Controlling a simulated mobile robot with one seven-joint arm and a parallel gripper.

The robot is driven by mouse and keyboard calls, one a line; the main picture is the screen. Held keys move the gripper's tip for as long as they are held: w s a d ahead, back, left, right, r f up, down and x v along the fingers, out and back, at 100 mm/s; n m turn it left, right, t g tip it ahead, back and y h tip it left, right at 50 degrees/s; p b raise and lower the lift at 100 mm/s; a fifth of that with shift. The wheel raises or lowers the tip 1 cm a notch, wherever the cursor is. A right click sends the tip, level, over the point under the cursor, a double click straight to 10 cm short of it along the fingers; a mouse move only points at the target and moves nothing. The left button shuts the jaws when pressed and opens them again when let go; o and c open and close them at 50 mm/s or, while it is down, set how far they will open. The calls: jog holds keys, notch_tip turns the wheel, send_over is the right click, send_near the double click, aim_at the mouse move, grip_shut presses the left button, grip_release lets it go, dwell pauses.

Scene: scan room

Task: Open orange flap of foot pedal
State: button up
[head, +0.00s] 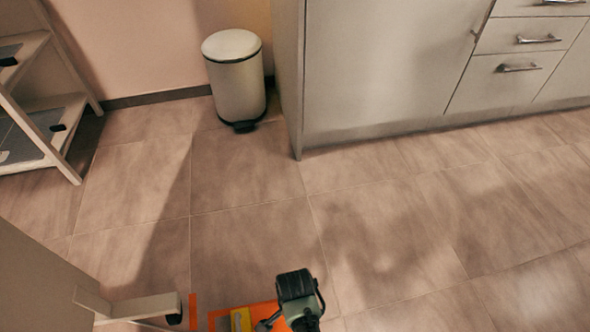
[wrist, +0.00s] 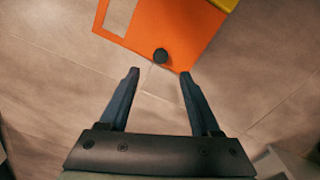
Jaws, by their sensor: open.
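The orange flap (wrist: 165,28) of the foot pedal fills the top of the wrist view. It is flat, with a rectangular cut-out at its left and a round black knob (wrist: 161,56) near its lower edge. A yellow part (wrist: 226,4) shows at the top right corner. My gripper (wrist: 158,74) is open and empty, its two fingers pointing at the flap, with the knob just ahead between the fingertips. I see no clear contact. In the head view, the orange part (head: 222,316) and yellow part (head: 241,320) show at the bottom edge, partly hidden by my arm. The rest of the pedal is out of view.
A pale bin (head: 236,82) stands by the wall, beside a grey cabinet (head: 385,60) with drawers. A shelf frame (head: 45,140) stands at the left. A pale furniture piece (head: 50,285) is close by at the lower left. The tiled floor between is clear.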

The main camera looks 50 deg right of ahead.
aim_at(278, 328)
notch_tip(278, 328, down, 8)
jog(key=b, duration=0.5)
grip_shut()
dwell(1.3)
